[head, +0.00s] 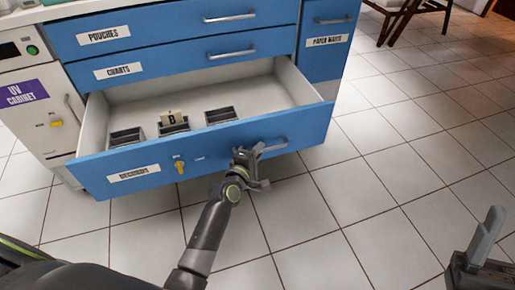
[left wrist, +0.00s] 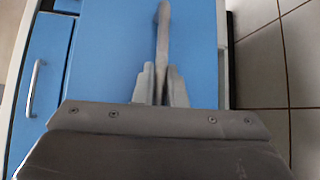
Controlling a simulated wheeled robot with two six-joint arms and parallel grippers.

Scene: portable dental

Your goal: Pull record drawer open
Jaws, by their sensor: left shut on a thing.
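The record drawer (head: 225,147) is the blue bottom drawer of the cabinet, with a blurred white label and a yellow key in its front. It stands well open, its white inside showing. Its metal bar handle (head: 273,147) is at the right of the front. My left gripper (head: 257,158) is at this handle and shut on it; in the left wrist view the fingers (left wrist: 160,88) close around the handle (left wrist: 163,28). My right gripper (head: 482,245) shows only partly at the lower right, away from the cabinet; its jaw opening cannot be made out.
Inside the drawer are several dark grey dividers (head: 221,115) and a card marked B (head: 174,120). The drawers above, labelled Pouches (head: 160,35) and Charts (head: 165,65), are shut. A white UV cabinet (head: 35,90) stands at left. The tiled floor (head: 400,160) at right is clear.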

